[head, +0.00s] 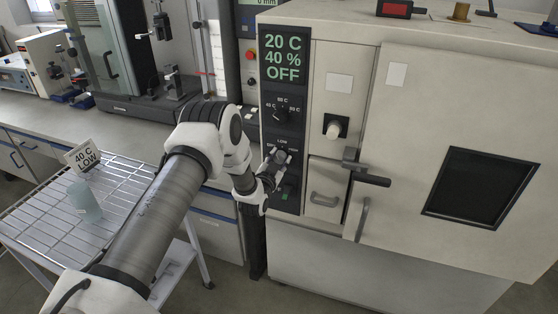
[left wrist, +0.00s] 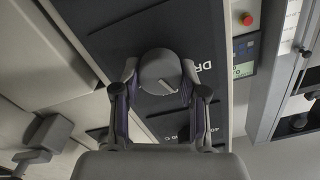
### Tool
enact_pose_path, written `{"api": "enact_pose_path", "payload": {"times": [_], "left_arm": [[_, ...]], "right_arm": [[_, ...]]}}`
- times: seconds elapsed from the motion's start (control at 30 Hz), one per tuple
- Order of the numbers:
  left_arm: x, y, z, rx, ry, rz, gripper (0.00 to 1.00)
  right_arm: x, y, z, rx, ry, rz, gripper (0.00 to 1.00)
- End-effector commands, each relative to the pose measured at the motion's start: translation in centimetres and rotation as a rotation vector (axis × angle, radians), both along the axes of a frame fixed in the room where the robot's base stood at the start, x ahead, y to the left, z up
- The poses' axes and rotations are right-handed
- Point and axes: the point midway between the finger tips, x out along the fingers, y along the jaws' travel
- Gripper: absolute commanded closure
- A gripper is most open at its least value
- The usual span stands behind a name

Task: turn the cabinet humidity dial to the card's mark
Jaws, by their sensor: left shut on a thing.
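The cabinet's control panel (head: 267,90) is dark. It carries an upper temperature dial (head: 284,116) and, below it, the humidity dial with DRY, LOW and HIGH around it. My left gripper (head: 272,176) is at the humidity dial, its fingers closed on both sides of the grey round knob (left wrist: 160,70). A pale pointer line shows on the knob in the left wrist view; which label it meets is unclear. The card (head: 83,157) reads 40 C LOW and stands on the wire rack. The display (head: 284,57) reads 20 C, 40 %, OFF. My right gripper is out of view.
The cabinet door (head: 420,190) with its dark window (head: 481,188) and handle (head: 362,210) is right of the panel. A translucent container (head: 85,203) stands on the wire rack (head: 40,222). A lab bench with instruments lies behind.

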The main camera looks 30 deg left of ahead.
Motion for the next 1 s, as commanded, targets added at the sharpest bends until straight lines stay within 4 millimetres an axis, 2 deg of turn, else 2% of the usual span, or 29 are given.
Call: {"api": "enact_pose_path", "payload": {"times": [0.2,0.5,1.0], "left_arm": [[0.05,-0.09,-0.02,0.172,0.04,0.0,0.93],[0.07,-0.16,-0.02,0.331,0.079,0.0,0.93],[0.08,-0.19,-0.03,0.382,0.09,-0.001,0.93]], "right_arm": [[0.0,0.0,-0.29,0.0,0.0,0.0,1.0],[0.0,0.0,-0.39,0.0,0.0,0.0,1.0],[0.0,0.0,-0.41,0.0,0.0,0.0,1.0]]}}
